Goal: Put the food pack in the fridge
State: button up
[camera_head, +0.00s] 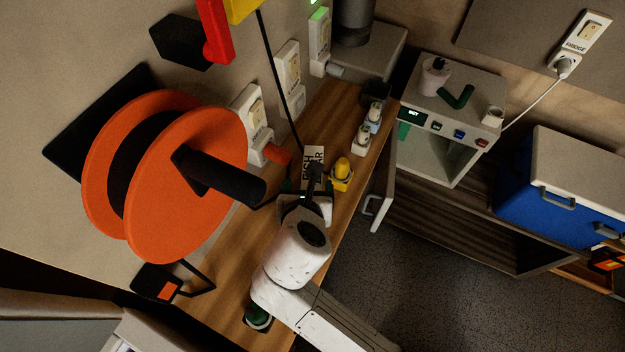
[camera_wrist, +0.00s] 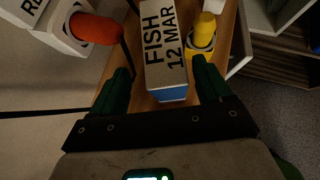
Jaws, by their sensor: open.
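The food pack (camera_head: 313,154) is a pale box with "FISH 12 MAR" printed on it, standing on the wooden counter. In the wrist view the pack (camera_wrist: 164,45) lies ahead between the two green fingers of my gripper (camera_wrist: 162,68). The gripper is open, with a gap at the right finger; I cannot tell whether either finger touches the pack. In the head view my gripper (camera_head: 309,195) is just in front of the pack and partly hides it. The fridge (camera_head: 468,95), a white box with knobs, stands beyond the counter's right side. Its door (camera_head: 383,195) hangs open.
A yellow object (camera_head: 342,172) stands close right of the pack. Small jars (camera_head: 361,138) stand farther along the counter. A large orange reel (camera_head: 185,180) and wall sockets (camera_head: 250,112) crowd the left. A blue cooler (camera_head: 548,190) is at the right; dark floor lies between.

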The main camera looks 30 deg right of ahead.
jog(key=x, duration=0.5)
jog(key=shift+s+d+r, duration=0.1)
jog(key=shift+d+r, duration=0.1)
jog(key=shift+d, duration=0.1)
grip_shut()
notch_tip(320, 180, up, 10)
jog(key=shift+f+p, duration=0.1)
jog(key=shift+p, duration=0.4)
dwell(0.4)
